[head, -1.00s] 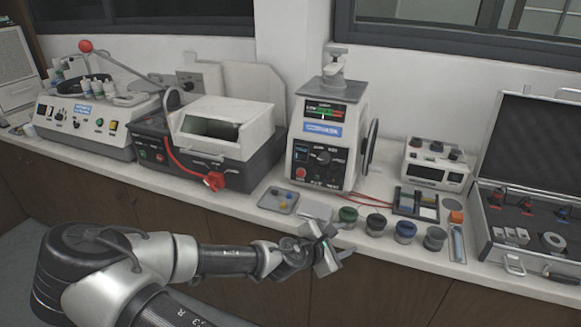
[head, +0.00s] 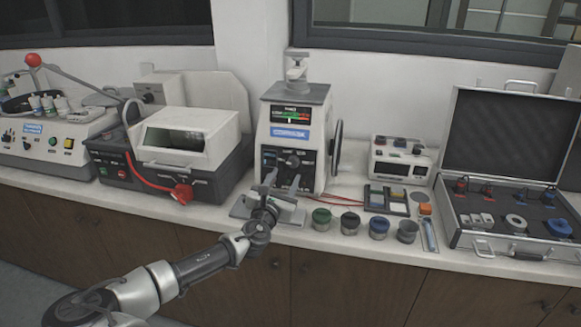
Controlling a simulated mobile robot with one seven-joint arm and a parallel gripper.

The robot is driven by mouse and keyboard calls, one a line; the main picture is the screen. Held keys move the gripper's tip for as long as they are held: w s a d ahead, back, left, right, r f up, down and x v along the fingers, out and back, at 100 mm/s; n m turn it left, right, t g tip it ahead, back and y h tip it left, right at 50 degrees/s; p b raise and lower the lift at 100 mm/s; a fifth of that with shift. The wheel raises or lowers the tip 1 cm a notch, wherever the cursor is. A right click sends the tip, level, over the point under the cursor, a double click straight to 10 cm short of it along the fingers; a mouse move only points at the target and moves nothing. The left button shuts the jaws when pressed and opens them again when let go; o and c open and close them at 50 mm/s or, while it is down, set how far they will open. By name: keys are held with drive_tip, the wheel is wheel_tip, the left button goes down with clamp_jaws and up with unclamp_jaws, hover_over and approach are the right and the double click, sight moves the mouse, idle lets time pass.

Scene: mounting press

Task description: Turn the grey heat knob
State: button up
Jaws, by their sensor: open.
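The mounting press (head: 291,110) stands upright on the counter against the wall, with a red-green gauge and a blue label on its front. A dark round knob (head: 293,160) sits on its lower front panel, seemingly the heat knob; its grey colour is hard to make out. My gripper (head: 281,181) is open in front of the lower panel, fingers pointing up toward the press, just below the knob. Its fingers look empty. I cannot tell its exact distance from the knob. The gripper hides the bottom of the panel and its lower controls.
A boxy machine with a red hose (head: 162,171) stands left of the press. A handwheel (head: 336,148) is on the press's right side. Several small jars (head: 350,223) line the counter's front edge. An open case (head: 508,205) and a small meter box (head: 402,160) stand right.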

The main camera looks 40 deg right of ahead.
sight(292, 164)
drive_tip(key=x, duration=0.7)
drive_tip(key=shift+w+d, duration=0.15)
drive_tip(key=c, duration=1.1)
drive_tip(key=shift+o, duration=0.2)
